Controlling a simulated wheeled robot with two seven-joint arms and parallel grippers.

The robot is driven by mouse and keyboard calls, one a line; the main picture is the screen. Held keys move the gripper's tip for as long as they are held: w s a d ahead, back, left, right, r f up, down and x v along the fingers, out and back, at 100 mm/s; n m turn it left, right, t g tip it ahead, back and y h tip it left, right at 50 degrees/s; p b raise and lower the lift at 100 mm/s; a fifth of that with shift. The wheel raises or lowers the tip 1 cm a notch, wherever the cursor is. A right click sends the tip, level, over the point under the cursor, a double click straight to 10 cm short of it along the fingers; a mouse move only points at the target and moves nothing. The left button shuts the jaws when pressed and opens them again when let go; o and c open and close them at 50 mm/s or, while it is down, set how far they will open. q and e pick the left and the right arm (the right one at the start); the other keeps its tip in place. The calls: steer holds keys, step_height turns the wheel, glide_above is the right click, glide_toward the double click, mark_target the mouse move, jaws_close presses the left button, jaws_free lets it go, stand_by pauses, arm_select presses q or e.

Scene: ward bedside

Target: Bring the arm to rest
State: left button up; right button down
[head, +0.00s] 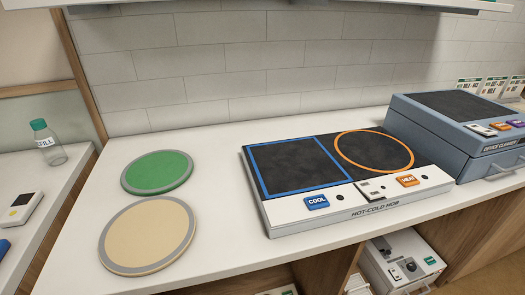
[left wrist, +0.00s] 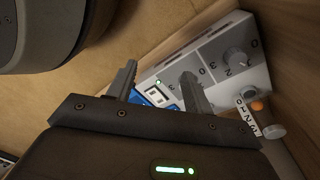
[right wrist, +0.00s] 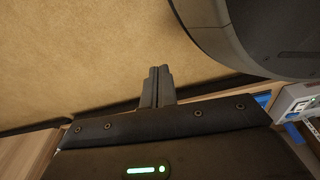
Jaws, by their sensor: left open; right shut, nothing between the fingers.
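My left gripper (left wrist: 160,88) shows in the left wrist view with its two fingers apart and nothing between them. Beyond its fingers is a white control box (left wrist: 215,62) with a knob and numbers; I cannot tell if the fingers touch it. My right gripper (right wrist: 156,85) shows in the right wrist view with its fingers together and nothing between them, over a tan floor (right wrist: 80,60). Neither gripper shows in the head view.
The counter (head: 225,245) holds a green disc (head: 157,172), a beige disc (head: 147,235), a hot-cold hob (head: 335,215) and a blue-grey device cleaner (head: 440,135). A bottle (head: 50,150) stands on the left surface. A white machine (head: 400,262) sits below the counter.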

arm_select(q)
steer(key=s+n+t+y+p, duration=0.1)
steer(key=s+n+p, duration=0.3)
steer(key=s, duration=2)
steer(key=shift+a+r+p, duration=0.25)
steer(key=shift+r+p, duration=0.1)
steer(key=shift+p, duration=0.25)
arm_select(e)
steer(key=s+d, duration=0.2)
steer(key=s, duration=0.9)
steer(key=shift+d+f+g, duration=0.15)
steer(key=shift+d+g, duration=0.05)
steer(key=shift+g, duration=0.1)
